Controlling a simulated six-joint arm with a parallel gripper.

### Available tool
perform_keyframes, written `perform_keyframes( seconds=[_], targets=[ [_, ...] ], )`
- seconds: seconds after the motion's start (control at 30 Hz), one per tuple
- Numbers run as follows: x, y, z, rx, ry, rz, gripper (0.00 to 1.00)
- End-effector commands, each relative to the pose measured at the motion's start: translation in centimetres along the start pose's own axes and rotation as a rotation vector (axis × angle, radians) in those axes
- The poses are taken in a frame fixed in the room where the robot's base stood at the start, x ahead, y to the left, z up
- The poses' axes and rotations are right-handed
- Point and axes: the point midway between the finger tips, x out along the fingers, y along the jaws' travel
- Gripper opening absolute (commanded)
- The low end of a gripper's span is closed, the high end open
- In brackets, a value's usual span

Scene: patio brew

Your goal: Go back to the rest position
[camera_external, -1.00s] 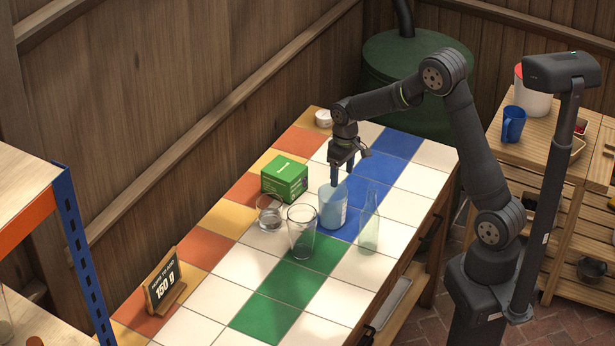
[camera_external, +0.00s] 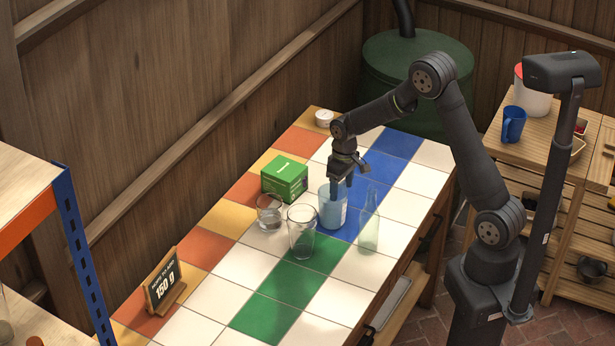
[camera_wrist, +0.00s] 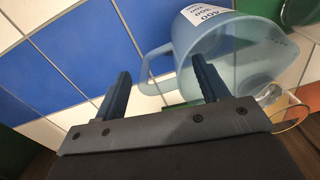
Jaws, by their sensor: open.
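My gripper (camera_external: 341,185) is low over the tiled table, right at the rim of a translucent blue jug (camera_external: 332,210). In the wrist view my gripper (camera_wrist: 160,88) has its two fingers well apart. The jug (camera_wrist: 255,50) shows there with its handle between the fingers, and the right finger overlaps the jug's wall. The handle looks free of both fingers, though I cannot tell whether either touches the jug. The jug stands upright on the tiles in the external view.
A tall glass (camera_external: 302,235), a short glass (camera_external: 269,213), a clear bottle (camera_external: 369,222) and a green box (camera_external: 285,177) stand close around the jug. A sign (camera_external: 164,282) reads 150 g. A white round item (camera_external: 324,118) sits at the back. The front tiles are clear.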

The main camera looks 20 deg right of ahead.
Motion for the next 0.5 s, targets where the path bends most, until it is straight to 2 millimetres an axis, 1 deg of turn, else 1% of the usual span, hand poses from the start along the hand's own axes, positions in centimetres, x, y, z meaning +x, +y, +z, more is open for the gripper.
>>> perform_keyframes(
  seconds=[0.03,0.2,0.3,0.5],
  targets=[
    [-1.6,0.0,-0.2,0.000,0.009,0.001,0.67],
    [-5.0,-0.1,-0.1,0.000,0.006,0.001,0.67],
    [-6.0,1.5,1.2,0.004,0.005,0.001,0.67],
    [-8.2,4.0,3.4,0.003,0.005,0.001,0.67]
  ],
)
